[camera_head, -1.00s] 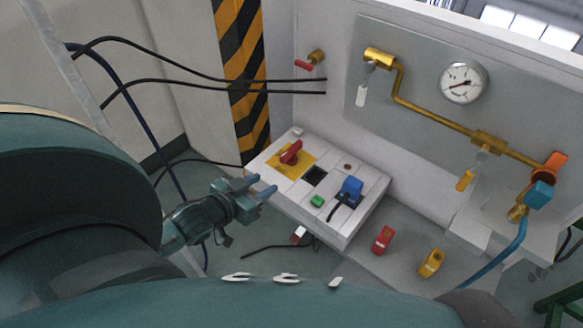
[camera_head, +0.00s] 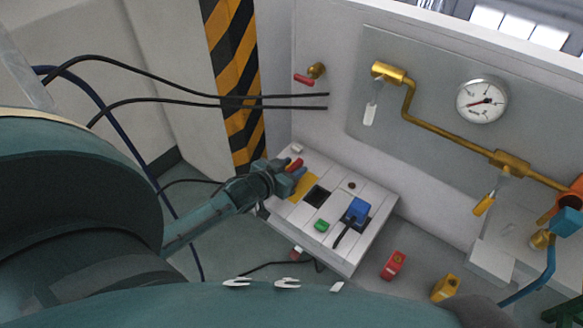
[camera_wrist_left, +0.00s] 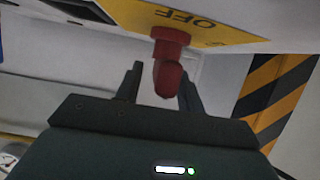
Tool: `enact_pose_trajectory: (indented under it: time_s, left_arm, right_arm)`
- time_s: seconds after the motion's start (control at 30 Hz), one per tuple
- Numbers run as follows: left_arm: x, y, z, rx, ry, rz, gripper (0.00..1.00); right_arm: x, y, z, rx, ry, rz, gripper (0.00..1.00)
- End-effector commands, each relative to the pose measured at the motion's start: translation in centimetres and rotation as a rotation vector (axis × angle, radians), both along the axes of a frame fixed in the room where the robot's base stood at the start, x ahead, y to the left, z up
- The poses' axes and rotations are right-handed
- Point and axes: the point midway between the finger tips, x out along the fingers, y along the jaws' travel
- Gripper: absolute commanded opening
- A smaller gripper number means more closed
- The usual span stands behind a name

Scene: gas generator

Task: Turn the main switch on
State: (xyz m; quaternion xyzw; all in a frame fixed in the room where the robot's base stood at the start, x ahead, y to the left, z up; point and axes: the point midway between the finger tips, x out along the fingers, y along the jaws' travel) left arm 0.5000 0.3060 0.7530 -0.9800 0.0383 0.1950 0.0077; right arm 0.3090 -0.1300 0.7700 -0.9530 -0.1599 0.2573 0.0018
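The main switch is a red rotary knob (camera_head: 295,164) on a yellow plate (camera_head: 303,187) at the far left of the white control box (camera_head: 345,255). In the left wrist view the red knob (camera_wrist_left: 169,68) shows close up, with "OFF" lettered on the yellow plate (camera_wrist_left: 200,22). My left gripper (camera_head: 293,172) is at the knob and partly hides it. In the left wrist view its two fingers (camera_wrist_left: 158,85) are apart, one on each side of the knob's end. I cannot tell whether they touch it. My right gripper is not in view.
The box also carries a green button (camera_head: 321,225) and a blue plug (camera_head: 357,210) with a black cable. A brass pipe (camera_head: 433,120) and a gauge (camera_head: 482,101) are on the wall behind. A red padlock (camera_head: 393,265) and a yellow padlock (camera_head: 445,288) are at the right.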

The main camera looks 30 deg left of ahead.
Motion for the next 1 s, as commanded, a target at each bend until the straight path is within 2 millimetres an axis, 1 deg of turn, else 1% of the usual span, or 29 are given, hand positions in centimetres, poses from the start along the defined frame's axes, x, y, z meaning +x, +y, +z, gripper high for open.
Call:
enact_pose_trajectory:
  time_s: [0.13, 0.6, 1.0]
  left_arm:
    - [-0.02, -0.03, 0.0, 0.0, 0.0, 0.0, 0.38]
    - [-0.06, -0.04, -0.01, 0.0, 0.0, -0.001, 0.0]
    - [-0.08, -0.01, -0.01, 0.0, 0.0, -0.001, 0.0]
  right_arm:
    - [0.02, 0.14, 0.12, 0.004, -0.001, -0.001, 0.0]
    - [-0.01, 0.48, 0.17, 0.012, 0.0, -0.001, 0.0]
    - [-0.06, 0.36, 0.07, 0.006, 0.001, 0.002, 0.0]
